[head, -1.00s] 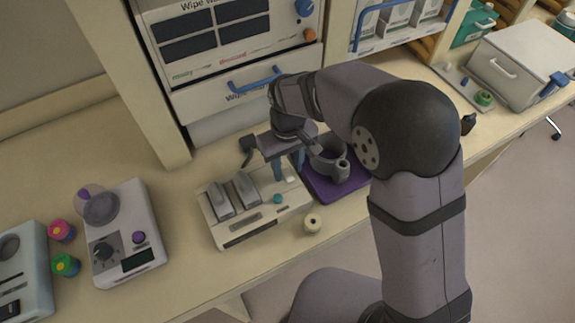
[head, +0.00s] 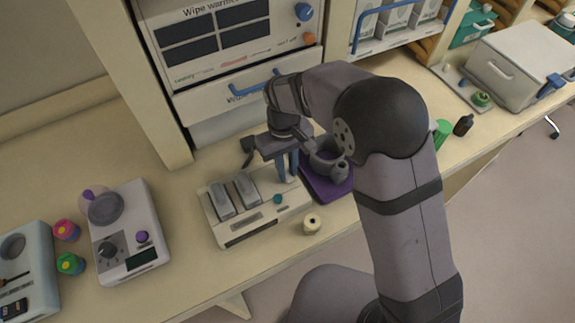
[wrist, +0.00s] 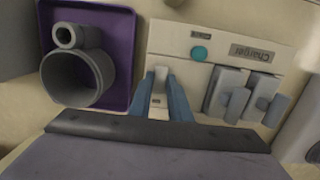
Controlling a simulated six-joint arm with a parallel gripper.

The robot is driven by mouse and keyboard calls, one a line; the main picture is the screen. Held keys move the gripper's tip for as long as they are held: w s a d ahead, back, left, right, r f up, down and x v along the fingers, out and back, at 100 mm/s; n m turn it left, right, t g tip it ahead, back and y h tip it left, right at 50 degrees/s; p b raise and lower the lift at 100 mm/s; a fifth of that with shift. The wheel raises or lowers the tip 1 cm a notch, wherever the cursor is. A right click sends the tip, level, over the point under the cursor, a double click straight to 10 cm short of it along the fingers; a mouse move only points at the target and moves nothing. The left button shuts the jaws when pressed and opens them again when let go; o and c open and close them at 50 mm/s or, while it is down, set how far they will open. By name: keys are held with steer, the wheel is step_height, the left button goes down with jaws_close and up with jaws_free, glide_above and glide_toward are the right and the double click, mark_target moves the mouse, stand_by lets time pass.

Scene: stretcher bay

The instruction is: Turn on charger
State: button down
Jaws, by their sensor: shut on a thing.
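The charger (head: 262,229) is a cream box on the bench with two grey slotted units on top. Its label (wrist: 252,52) reads "Charger" in the wrist view, and a teal button (wrist: 199,53) sits beside it. My gripper (head: 287,175) points down over the charger's right end. In the wrist view its blue fingers (wrist: 162,92) are shut on a small pale switch (wrist: 158,98) standing on the charger's top. The switch is partly hidden between the fingers, so I cannot tell its on or off position.
A purple tray (head: 328,190) with a grey cup (wrist: 77,78) is close beside the charger. A cream spool (head: 312,224) stands at the front. A scale-like device (head: 122,235) is to the left. The wipe warmer (head: 228,45) rises behind.

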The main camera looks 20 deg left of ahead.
steer(key=shift+w+a+g+h+p, duration=0.2)
steer(key=shift+g+h+p, duration=0.25)
steer(key=shift+p, duration=0.3)
steer(key=c, duration=1.6)
jaws_free()
steer(key=shift+c, duration=0.2)
step_height(320, 180, up, 7)
steer(key=w+a+b, duration=0.1)
steer(key=b, duration=0.2)
steer(key=shift+r, duration=0.1)
